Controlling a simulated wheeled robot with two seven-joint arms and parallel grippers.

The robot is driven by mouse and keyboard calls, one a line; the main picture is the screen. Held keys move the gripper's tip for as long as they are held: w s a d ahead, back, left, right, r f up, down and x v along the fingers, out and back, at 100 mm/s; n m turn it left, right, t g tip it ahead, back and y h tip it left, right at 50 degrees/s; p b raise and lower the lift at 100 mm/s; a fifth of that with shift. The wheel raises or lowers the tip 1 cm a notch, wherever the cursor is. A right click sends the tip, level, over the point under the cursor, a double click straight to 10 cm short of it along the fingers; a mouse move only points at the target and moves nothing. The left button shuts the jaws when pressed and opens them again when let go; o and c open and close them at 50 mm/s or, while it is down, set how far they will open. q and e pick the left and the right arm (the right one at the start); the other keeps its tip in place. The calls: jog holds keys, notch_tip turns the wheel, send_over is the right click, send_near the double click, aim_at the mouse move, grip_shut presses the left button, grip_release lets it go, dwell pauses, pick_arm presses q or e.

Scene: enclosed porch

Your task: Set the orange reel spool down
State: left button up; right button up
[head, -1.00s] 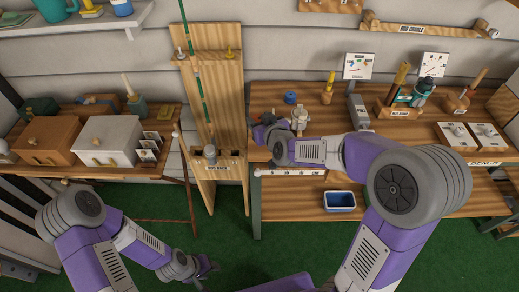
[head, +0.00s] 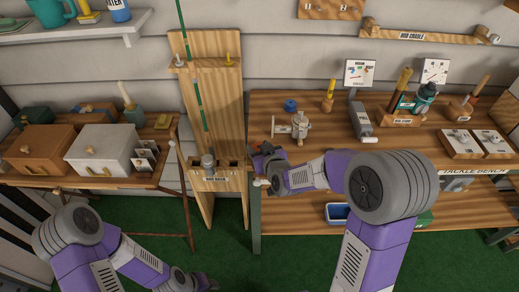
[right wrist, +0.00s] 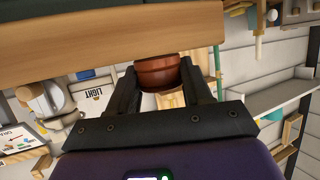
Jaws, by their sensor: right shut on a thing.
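The orange reel spool (right wrist: 158,74) shows in the right wrist view as a reddish-orange round piece between the two dark fingers of my right gripper (right wrist: 160,85). The fingers are shut on it, and its top part is cut off by a wooden board in the picture. In the head view my right gripper (head: 261,160) is at the front left corner of the tackle bench (head: 330,140); the spool itself is hard to make out there. My left gripper (head: 205,284) is low at the bottom edge, over the green floor, and its fingers are unclear.
A silver reel (head: 298,125) and a blue round piece (head: 291,105) sit on the bench near my right gripper. A grey box (head: 361,122) stands farther right. The wooden rod rack (head: 215,125) is close on the left. A blue tray (head: 337,212) is on the lower shelf.

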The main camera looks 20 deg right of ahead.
jog(key=o, duration=1)
jog(key=shift+f, duration=0.1)
jog(key=shift+s+r+p, duration=0.15)
jog(key=shift+r+p, duration=0.15)
jog(key=shift+b+v, duration=1.3)
jog(key=shift+v, duration=4.5)
